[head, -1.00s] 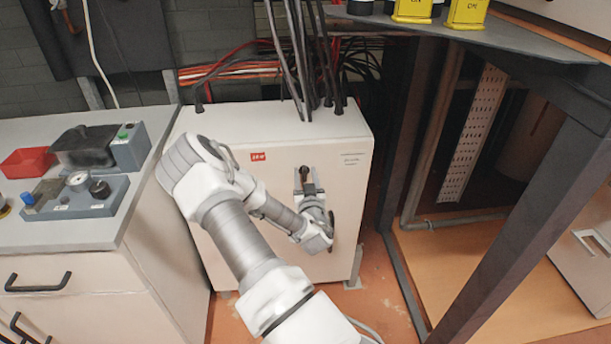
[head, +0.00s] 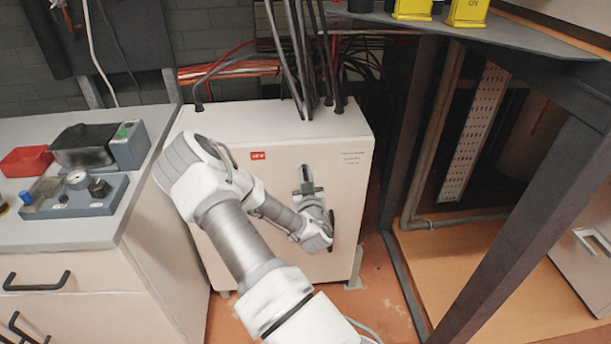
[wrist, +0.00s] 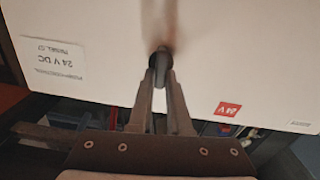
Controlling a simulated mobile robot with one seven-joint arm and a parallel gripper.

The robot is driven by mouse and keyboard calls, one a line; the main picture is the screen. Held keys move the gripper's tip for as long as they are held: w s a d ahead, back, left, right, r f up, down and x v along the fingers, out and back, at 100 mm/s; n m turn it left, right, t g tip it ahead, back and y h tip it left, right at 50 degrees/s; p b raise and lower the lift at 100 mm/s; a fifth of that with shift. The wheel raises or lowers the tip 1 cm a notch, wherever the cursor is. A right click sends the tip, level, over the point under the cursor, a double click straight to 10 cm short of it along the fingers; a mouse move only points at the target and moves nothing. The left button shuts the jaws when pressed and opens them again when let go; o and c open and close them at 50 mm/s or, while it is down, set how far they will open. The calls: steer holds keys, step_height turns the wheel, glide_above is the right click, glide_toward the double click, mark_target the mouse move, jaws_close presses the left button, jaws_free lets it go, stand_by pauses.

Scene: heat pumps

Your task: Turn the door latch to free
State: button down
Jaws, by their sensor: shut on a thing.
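The white cabinet (head: 225,130) stands against the back wall, its door facing me. My gripper (head: 306,186) is at the upper right part of that door, in front of the latch. In the wrist view my gripper (wrist: 161,75) is shut on the latch, whose dark end shows between the fingertips. The door looks closed.
Black cables (head: 300,60) rise from the cabinet top. A grey-topped bench (head: 110,228) with a red tray (head: 27,161) and instruments stands close on the left. A dark metal frame (head: 405,150) stands close on the right. Some floor is free before the cabinet.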

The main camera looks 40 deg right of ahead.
steer(key=shift+w+a+f+n+b, duration=0.15)
steer(key=shift+n+b, duration=0.75)
steer(key=shift+n, duration=1.85)
steer(key=shift+a+f+n+b, duration=0.2)
steer(key=shift+n+b, duration=0.75)
steer(key=shift+n, duration=1.85)
steer(key=shift+w+a+f+n+b, duration=0.2)
steer(key=shift+n+b, duration=0.7)
steer(key=shift+n, duration=1.85)
steer(key=shift+s+d, duration=0.1)
steer(key=c, duration=0.9)
jaws_free()
steer(key=shift+o, duration=0.2)
